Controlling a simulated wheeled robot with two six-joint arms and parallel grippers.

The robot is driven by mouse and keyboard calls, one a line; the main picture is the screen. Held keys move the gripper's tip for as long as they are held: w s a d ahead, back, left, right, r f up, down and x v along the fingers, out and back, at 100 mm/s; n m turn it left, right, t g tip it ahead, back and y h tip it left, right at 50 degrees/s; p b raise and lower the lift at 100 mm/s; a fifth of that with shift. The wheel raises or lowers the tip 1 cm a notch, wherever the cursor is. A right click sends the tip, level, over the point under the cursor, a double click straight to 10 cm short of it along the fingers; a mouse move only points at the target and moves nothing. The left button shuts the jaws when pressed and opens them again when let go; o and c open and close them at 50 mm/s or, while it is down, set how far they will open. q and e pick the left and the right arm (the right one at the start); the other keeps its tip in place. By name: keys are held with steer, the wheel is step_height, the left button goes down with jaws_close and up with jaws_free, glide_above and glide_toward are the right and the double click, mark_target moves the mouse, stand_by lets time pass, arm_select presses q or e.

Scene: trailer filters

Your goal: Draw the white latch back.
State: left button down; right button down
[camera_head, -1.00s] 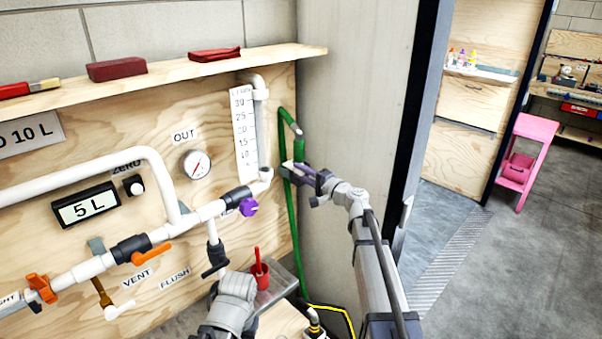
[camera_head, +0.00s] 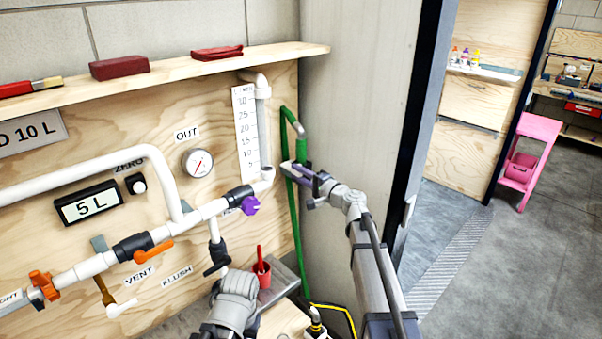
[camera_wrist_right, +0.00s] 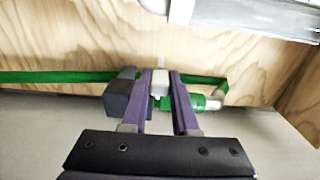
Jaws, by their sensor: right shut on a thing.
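The white latch (camera_wrist_right: 160,84) shows in the right wrist view as a small pale block between the purple fingers. My right gripper (camera_wrist_right: 161,92) is shut on it, beside a green fitting (camera_wrist_right: 192,103) and a dark grey block (camera_wrist_right: 119,97). In the head view my right gripper (camera_head: 297,171) reaches the green pipe (camera_head: 296,225) at the panel's right edge; the latch is too small to make out clearly there. The grey wrist of my left arm shows at the bottom of the head view, but its fingers cannot be made out.
The plywood panel (camera_head: 100,135) carries white pipes, a gauge (camera_head: 197,163) and a purple-handled valve (camera_head: 249,206). A shelf (camera_head: 170,75) runs above. A red cup (camera_head: 262,271) stands below the panel. A grey wall (camera_head: 350,90) lies right of the green pipe.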

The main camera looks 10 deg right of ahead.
steer(key=c, duration=0.7)
jaws_free()
steer(key=shift+s+a, duration=0.15)
steer(key=v, duration=0.7)
steer(key=shift+s+d, duration=0.25)
steer(key=shift+s, duration=0.05)
steer(key=s+a+f+n+g+h, duration=0.2)
steer(key=s+a+f+n+g, duration=0.95)
steer(key=s+a+f, duration=0.6)
steer(key=s+d+f+n+g+h, duration=0.1)
steer(key=s+h, duration=0.2)
steer(key=s, duration=0.2)
steer(key=s+d+f+n+g+h, duration=0.1)
steer(key=s+d+f+h, duration=0.1)
steer(key=s, duration=0.4)
steer(key=s+d+f+n+g+h, duration=0.1)
steer(key=s+g+h, duration=0.1)
steer(key=s+h, duration=0.2)
steer(key=shift+s+d+f+n, duration=0.1)
steer(key=shift+s+d+n, duration=0.1)
steer(key=shift+s, duration=0.2)
steer(key=shift+s+d+f+n, duration=0.1)
steer(key=shift+s+f+n, duration=0.05)
steer(key=shift+s, duration=0.2)
